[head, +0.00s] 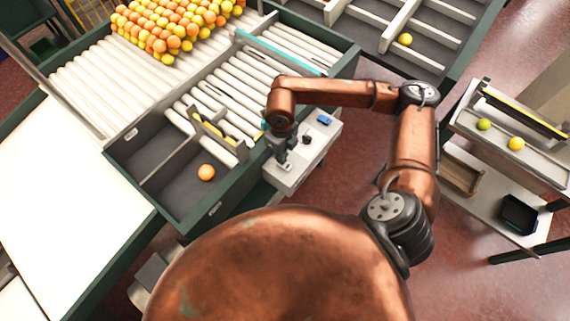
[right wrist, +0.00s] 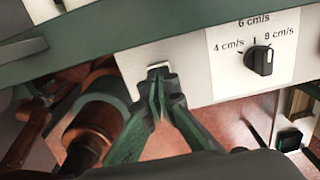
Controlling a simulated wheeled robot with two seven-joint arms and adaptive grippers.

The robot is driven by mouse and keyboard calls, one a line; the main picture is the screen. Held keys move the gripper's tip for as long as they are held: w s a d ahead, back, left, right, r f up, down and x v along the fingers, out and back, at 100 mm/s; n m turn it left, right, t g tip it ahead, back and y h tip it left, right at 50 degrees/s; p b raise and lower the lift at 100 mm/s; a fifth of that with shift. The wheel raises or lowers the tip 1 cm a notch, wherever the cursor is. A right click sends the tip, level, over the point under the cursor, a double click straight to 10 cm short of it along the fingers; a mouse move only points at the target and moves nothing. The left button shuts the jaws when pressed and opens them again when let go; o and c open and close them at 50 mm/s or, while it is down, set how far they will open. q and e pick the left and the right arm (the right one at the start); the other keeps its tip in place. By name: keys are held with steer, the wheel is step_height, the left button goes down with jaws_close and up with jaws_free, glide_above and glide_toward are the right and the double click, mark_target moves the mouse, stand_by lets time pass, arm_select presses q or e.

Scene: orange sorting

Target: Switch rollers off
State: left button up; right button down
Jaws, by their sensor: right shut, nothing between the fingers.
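The grey-white control box (head: 296,170) is fixed at the side of the roller conveyor. A dark knob (head: 306,139) and a blue part (head: 324,119) show on its top. In the right wrist view its panel holds a small switch (right wrist: 158,67) and a black speed dial (right wrist: 260,60) marked 4, 6 and 8 cm/s. My right gripper (head: 282,163) is over the near-left end of the box, shut and empty. In the right wrist view its closed green fingertips (right wrist: 157,82) are right at the switch and partly cover it. I cannot tell whether they touch. My left gripper is out of view.
The conveyor's white rollers (head: 228,92) run beside the box, with a pile of oranges (head: 170,25) at the far end. One orange (head: 206,172) lies in the dark near compartment. A side stand (head: 520,150) with two fruits is at right.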

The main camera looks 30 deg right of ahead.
steer(key=shift+r+p, duration=1.1)
steer(key=shift+r, duration=1.95)
